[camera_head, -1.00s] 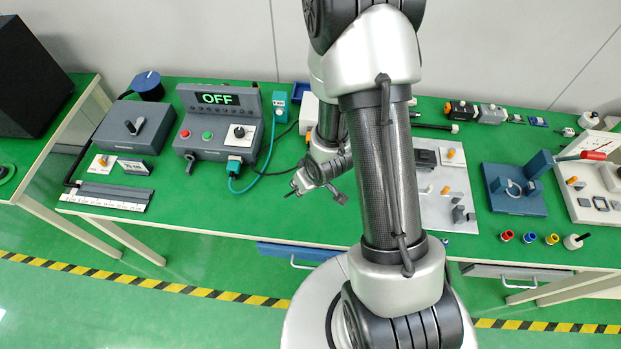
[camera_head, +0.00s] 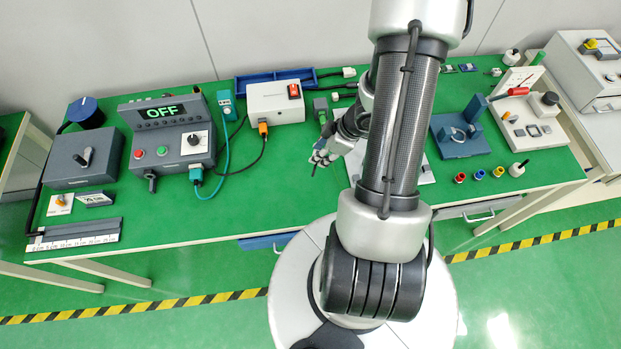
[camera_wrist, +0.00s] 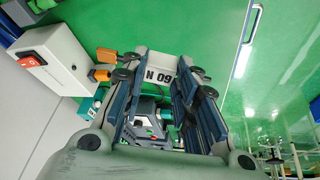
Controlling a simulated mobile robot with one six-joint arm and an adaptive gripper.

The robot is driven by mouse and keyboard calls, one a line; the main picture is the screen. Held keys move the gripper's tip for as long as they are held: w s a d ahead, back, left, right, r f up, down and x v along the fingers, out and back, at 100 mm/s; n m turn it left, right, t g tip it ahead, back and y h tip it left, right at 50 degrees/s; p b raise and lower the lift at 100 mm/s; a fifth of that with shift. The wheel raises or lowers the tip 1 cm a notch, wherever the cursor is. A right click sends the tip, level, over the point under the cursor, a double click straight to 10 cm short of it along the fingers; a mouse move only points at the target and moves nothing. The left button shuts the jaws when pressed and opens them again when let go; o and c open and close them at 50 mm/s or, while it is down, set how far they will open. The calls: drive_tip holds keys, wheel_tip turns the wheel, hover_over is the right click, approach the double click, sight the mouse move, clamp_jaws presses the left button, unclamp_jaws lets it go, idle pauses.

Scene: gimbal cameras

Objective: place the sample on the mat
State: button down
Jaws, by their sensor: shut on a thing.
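My gripper (camera_head: 322,157) is above the green table, in front of the white power box, with my arm link partly across it. In the wrist view its two dark, blue-edged fingers (camera_wrist: 172,95) stand on either side of a grey and black body with green bits. A white label (camera_wrist: 172,77) with upside-down black characters shows between the fingertips. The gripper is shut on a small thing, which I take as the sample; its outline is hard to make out. I cannot pick out the mat in either view; my arm covers part of the table.
The white box with a red switch (camera_head: 276,103) and a blue tray (camera_head: 262,79) stand behind. A control unit reading OFF (camera_head: 165,137) and cables are left. A blue fixture (camera_head: 466,137) and small coloured cups (camera_head: 478,175) are right. The table's front middle-left is clear.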

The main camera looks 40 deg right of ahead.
wheel_tip(320, 180, down, 16)
drive_tip(key=b, duration=0.8)
drive_tip(key=shift+r+b, duration=0.15)
drive_tip(key=shift+b, duration=0.15)
drive_tip(key=c, duration=1.2)
unclamp_jaws()
drive_tip(key=shift+c, duration=0.2)
